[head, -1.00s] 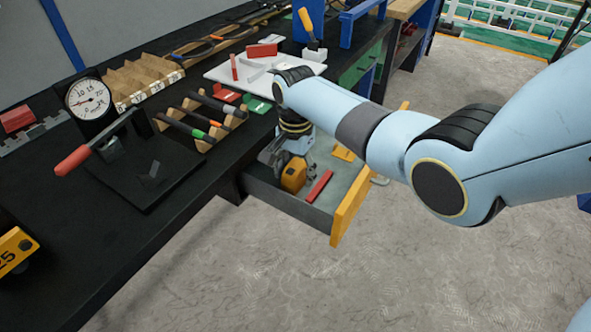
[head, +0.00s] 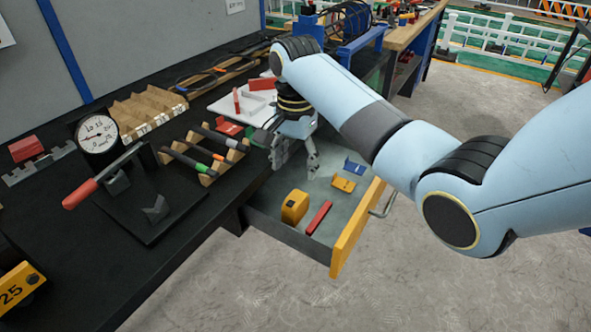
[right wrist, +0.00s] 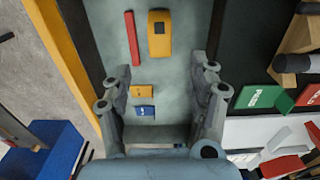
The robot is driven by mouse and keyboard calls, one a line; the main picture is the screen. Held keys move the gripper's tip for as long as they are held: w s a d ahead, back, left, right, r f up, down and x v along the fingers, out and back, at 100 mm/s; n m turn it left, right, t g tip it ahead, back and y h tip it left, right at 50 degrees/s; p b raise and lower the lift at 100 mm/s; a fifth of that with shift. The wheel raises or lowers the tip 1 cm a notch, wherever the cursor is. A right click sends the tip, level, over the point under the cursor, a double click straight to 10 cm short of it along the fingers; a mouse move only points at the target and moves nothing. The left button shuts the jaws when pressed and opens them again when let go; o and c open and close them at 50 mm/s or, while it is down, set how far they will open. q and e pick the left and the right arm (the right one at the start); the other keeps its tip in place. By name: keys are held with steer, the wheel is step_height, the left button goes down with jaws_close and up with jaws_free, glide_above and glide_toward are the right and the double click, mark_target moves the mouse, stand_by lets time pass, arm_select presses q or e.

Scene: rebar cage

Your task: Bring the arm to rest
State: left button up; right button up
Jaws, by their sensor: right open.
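My right arm reaches in from the right in the head view. Its gripper (head: 293,165) points down above the open drawer (head: 275,222), with its fingers apart and nothing between them. In the right wrist view the two fingers (right wrist: 160,90) are spread wide over the drawer floor. In the drawer lie a yellow tape measure (head: 294,207), a red bar (head: 319,217), a small yellow piece (head: 343,185) and a small blue piece (head: 355,167). My left gripper is not in view.
The black bench top carries a dial gauge (head: 97,134), a red-handled press (head: 80,194), a wooden rack with markers (head: 205,155) and a white tray (head: 232,108). The drawer's yellow front (head: 357,228) juts over open grey floor.

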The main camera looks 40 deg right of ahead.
stand_by(0.4)
steer(key=s+a+f+n+t, duration=0.15)
steer(key=s+n, duration=0.45)
steer(key=s, duration=0.6)
steer(key=s+a+r+n+t+h, duration=0.1)
steer(key=s+r+n, duration=0.3)
steer(key=s, duration=0.3)
steer(key=s+a+r+n+t, duration=0.1)
steer(key=s+r+n, duration=0.25)
steer(key=s, duration=0.35)
step_height(320, 180, down, 29)
steer(key=s+d+g+b, duration=0.1)
steer(key=d+b, duration=0.1)
steer(key=b, duration=0.2)
steer(key=s+d+f+g+b, duration=0.1)
steer(key=s+f+b, duration=0.3)
steer(key=s+f, duration=1.5)
step_height(320, 180, down, 4)
steer(key=shift+s+d+r+b, duration=0.15)
steer(key=shift+s+d+b, duration=0.2)
